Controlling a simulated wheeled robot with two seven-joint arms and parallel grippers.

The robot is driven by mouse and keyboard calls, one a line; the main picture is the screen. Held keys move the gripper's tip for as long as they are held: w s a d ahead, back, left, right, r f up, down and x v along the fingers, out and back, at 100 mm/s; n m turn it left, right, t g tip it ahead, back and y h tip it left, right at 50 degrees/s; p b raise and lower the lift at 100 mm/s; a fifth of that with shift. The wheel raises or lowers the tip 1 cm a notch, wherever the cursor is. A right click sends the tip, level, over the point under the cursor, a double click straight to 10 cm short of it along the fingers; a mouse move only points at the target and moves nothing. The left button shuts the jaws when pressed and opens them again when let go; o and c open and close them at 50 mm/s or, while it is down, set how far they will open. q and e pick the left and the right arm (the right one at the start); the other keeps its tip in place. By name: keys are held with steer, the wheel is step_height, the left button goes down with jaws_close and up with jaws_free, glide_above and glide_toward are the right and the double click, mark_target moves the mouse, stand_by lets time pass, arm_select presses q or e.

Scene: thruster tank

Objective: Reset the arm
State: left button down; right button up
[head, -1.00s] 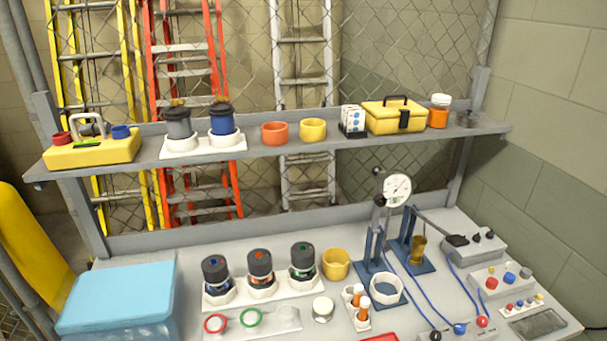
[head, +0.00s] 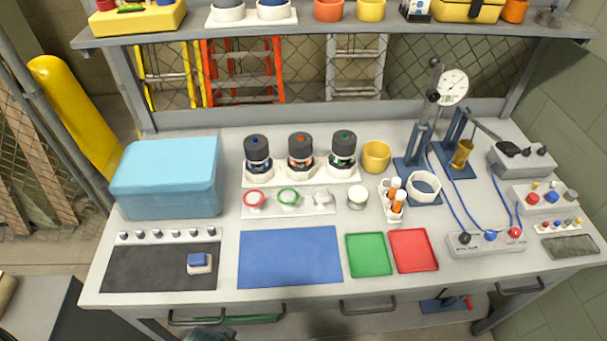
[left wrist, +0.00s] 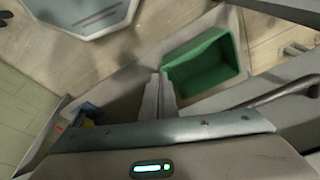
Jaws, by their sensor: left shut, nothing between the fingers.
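My left gripper (left wrist: 161,94) shows in the left wrist view with its two pale fingers together and nothing between them. It is near a green bin (left wrist: 205,68), which lies beyond and to the right of the fingertips in that view. I cannot tell from the picture whether they touch. Neither arm can be made out clearly in the head view. My right gripper is not in view.
The grey workbench (head: 210,306) carries a blue box (head: 165,178), a blue mat (head: 290,256), a green tray (head: 367,255), a red tray (head: 413,250) and a gauge stand (head: 453,87). Drawer handles (head: 367,306) stick out along its front edge.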

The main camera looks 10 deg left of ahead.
arm_select(q)
step_height(320, 180, down, 14)
steer(key=s+b, duration=0.2)
steer(key=s+a+f+g+b, duration=0.1)
steer(key=s+f+b, duration=0.1)
steer(key=s+f, duration=0.7)
steer(key=s+a+f+g+b, duration=0.1)
steer(key=s+a+f+b, duration=0.1)
steer(key=s+f, duration=0.8)
step_height(320, 180, down, 7)
steer(key=shift+a+f+b, duration=0.1)
steer(key=shift+a+b, duration=0.15)
steer(key=shift+b, duration=0.5)
